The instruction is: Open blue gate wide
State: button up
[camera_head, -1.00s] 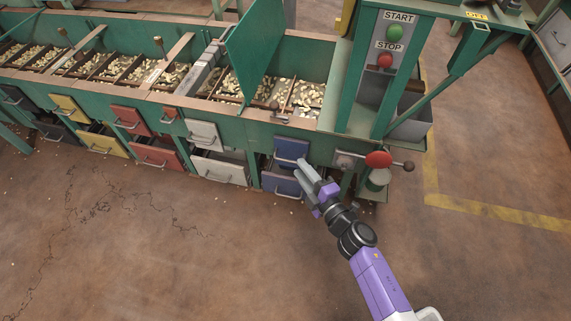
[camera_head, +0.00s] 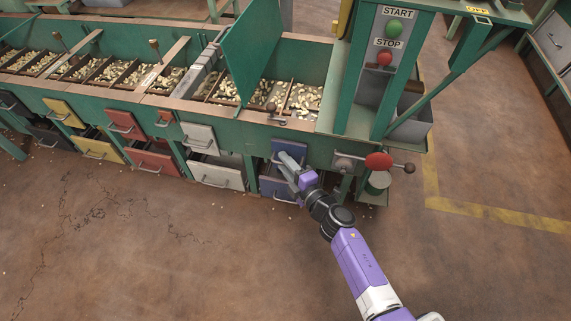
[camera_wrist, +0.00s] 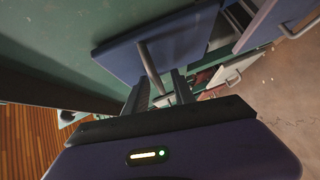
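The blue gate (camera_head: 291,147) is the upper of two blue panels at the right end of the green hopper bench in the head view. The wrist view shows its blue face (camera_wrist: 186,45) tilted, with a grey bar handle (camera_wrist: 149,65). My gripper (camera_head: 284,158) reaches up to it from the lower right and hides its lower part in the head view. In the wrist view my gripper's two fingers (camera_wrist: 159,91) stand apart, with the handle's near end between them. I see no clear contact on either side.
A lower blue drawer (camera_head: 272,187) sits just beneath, partly behind my gripper. White gates (camera_head: 200,138) are to the left. A red knob (camera_head: 379,161) on a lever and a post with green and red buttons (camera_head: 385,58) stand to the right. The floor in front is clear.

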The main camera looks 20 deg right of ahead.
grip_shut()
dwell(1.4)
